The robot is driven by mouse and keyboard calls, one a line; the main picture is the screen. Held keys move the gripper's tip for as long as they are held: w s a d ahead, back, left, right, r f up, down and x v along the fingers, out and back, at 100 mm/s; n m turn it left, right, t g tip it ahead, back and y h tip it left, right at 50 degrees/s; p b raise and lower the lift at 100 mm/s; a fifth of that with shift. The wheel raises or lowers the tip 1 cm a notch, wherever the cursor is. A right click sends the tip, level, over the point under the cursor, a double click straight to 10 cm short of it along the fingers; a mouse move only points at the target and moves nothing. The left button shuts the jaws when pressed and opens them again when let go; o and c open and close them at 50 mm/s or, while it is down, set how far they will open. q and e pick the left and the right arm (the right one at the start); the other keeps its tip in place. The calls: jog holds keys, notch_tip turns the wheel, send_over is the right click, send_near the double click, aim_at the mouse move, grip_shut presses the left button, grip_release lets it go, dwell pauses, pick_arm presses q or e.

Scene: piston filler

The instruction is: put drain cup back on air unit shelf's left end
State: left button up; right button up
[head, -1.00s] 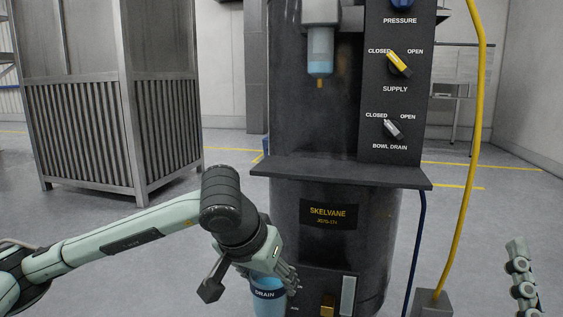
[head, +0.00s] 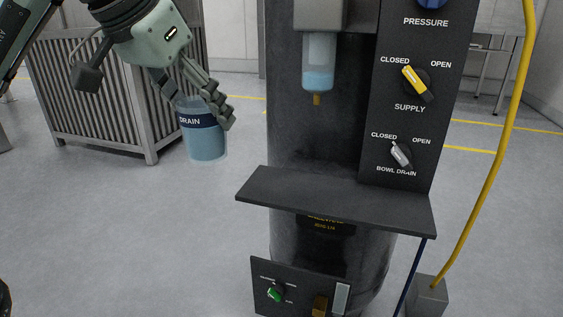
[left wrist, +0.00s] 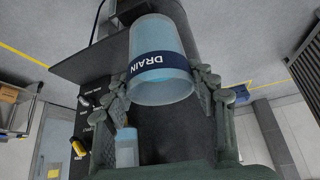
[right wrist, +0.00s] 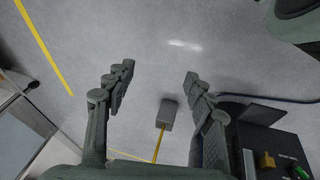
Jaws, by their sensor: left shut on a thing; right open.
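The drain cup (head: 204,140) is translucent with a dark blue DRAIN band and light blue liquid. My left gripper (head: 200,100) is shut on it and holds it upright in the air, left of and above the shelf's left end. The cup also shows between the fingers in the left wrist view (left wrist: 163,88). The air unit shelf (head: 335,200) is a bare dark plate on the front of the black air unit, apart from the cup. My right gripper (right wrist: 155,92) is open and empty over the floor, out of the head view.
Above the shelf hangs a filter bowl (head: 318,75) with blue liquid and a brass tip. A panel with a yellow supply knob (head: 415,82) and a grey bowl drain knob (head: 401,154) stands at the shelf's right. A yellow hose (head: 497,150) runs down farther right.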

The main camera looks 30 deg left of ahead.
pick_arm(q)
jog(key=shift+w, duration=0.35)
jog(key=w+f, duration=0.3)
jog(key=w+d+f, duration=0.1)
jog(key=w+f, duration=0.2)
jog(key=w, duration=0.1)
jog(key=w+d+f, duration=0.1)
jog(key=w+f, duration=0.2)
jog(key=f, duration=0.1)
jog(key=shift+w+d+p, duration=0.25)
jog(key=shift+w+p, duration=0.1)
jog(key=shift+w, duration=0.05)
jog(key=shift+f, duration=0.55)
pick_arm(e)
jog(key=shift+d+f, duration=0.1)
jog(key=shift+f, duration=0.55)
pick_arm(q)
jog(key=o, duration=1.3)
pick_arm(e)
jog(key=shift+w+r, duration=0.1)
jog(key=shift+r, duration=0.15)
